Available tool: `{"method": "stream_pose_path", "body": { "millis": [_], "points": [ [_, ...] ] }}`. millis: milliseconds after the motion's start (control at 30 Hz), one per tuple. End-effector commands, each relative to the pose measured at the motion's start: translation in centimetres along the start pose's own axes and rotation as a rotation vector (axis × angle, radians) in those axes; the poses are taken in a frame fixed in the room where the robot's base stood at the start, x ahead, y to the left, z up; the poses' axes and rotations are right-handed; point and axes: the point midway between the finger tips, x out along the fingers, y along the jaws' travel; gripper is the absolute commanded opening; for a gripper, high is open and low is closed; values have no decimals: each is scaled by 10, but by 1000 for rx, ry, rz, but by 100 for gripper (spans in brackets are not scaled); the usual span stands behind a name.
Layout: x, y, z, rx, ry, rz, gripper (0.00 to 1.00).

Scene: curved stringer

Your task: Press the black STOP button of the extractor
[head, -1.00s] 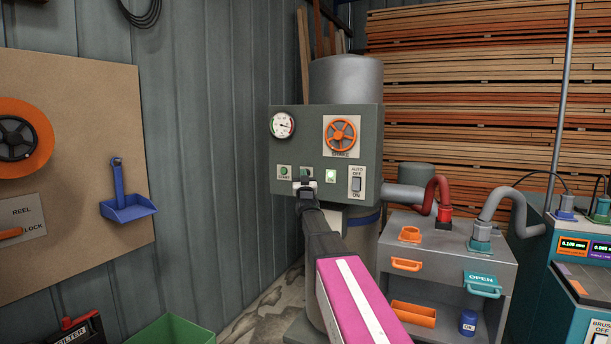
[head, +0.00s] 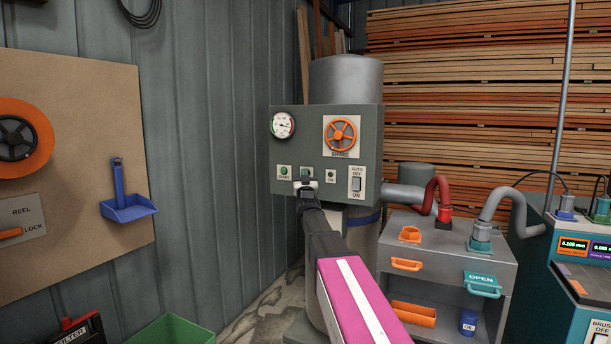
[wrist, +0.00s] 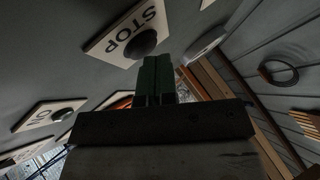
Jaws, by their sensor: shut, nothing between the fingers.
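The grey-green extractor panel (head: 300,150) stands in the middle of the head view. The black domed STOP button (wrist: 141,44) sits on a white plate (wrist: 115,37) marked STOP in the wrist view. In the head view this plate (head: 306,171) is partly covered by my gripper (head: 306,182). My gripper also shows in the wrist view (wrist: 157,65), shut and empty, its dark green fingertips right beside the STOP button. I cannot tell whether they touch it. A small round lamp (head: 331,175) right of the plate is dark. A green START button (head: 284,171) is on the left.
The panel also carries a gauge (head: 282,125), an orange handwheel (head: 341,134) and an AUTO/OFF/ON switch (head: 356,184). A grey cabinet (head: 449,249) with hoses stands at the right. A board (head: 80,200) with a blue dustpan (head: 128,206) is at the left.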

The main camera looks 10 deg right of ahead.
Motion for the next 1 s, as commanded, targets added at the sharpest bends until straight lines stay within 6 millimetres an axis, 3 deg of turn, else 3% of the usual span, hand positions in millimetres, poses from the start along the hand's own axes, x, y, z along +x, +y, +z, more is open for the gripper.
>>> {"method": "stream_pose_path", "body": {
  "millis": [467,1000],
  "points": [
    [1,1,1,0,-1,0,0],
    [-10,-7,-7,0,0,0,0]
  ]
}}
